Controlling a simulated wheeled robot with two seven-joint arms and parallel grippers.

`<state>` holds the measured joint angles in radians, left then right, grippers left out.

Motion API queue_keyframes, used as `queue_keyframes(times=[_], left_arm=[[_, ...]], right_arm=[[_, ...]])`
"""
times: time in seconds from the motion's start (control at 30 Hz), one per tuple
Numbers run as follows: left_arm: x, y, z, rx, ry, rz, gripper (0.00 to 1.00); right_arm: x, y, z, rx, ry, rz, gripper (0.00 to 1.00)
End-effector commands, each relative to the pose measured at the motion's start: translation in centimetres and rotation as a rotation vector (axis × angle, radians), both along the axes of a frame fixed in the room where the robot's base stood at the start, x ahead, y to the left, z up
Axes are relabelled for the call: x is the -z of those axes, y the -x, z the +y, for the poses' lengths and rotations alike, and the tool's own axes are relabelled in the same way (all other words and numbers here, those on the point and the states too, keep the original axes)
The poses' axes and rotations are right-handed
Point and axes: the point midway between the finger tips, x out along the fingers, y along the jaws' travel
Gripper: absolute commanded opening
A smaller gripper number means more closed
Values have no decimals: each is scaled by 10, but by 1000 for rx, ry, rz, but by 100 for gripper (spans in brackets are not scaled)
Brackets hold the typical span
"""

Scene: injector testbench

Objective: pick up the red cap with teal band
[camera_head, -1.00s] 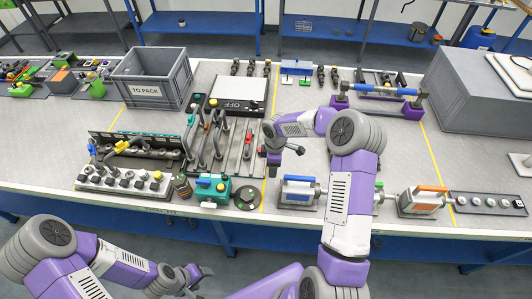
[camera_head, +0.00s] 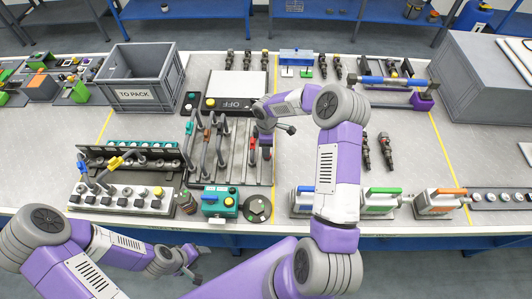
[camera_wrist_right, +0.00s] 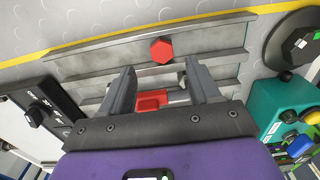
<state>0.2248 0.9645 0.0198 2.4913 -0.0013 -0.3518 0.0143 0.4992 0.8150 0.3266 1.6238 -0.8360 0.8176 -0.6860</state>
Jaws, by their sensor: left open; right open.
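My right gripper (camera_head: 265,148) is over the rail fixture in the middle of the table, pointing down. In the right wrist view its two grey fingers (camera_wrist_right: 158,80) are apart with nothing gripped. A red hexagonal cap (camera_wrist_right: 161,50) sits on the metal rail just beyond the fingertips. No teal band shows on it. A second red part (camera_wrist_right: 152,101) lies between the fingers, partly hidden by the gripper base. In the head view a red piece (camera_head: 252,151) shows beside the right gripper. My left gripper (camera_head: 186,262) is open and empty, in front of the table edge.
A teal box with buttons (camera_head: 219,201) and a dark round disc (camera_head: 257,209) stand near the front edge. Upright levers (camera_head: 206,150) are left of the right gripper. A grey crate (camera_head: 145,92) is behind. The table right of the yellow line has clear patches.

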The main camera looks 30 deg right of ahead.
Motion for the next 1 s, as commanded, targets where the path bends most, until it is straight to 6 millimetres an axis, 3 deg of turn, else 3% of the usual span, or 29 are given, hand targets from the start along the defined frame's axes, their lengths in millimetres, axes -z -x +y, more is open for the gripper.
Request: queue_keyframes(times=[0.3, 0.57, 0.97, 1.0], left_arm=[[-9, 0, 0, 0, 0, -1, 60], [-9, 0, 0, 0, 0, -1, 60], [-9, 0, 0, 0, 0, -1, 60], [-9, 0, 0, 0, 0, -1, 60]], right_arm=[[43, 5, 1, -1, -1, 0, 62], [46, 5, 0, -1, -1, -1, 62], [46, 5, 0, -1, -1, -1, 4], [46, 5, 0, -1, -1, -1, 3]])
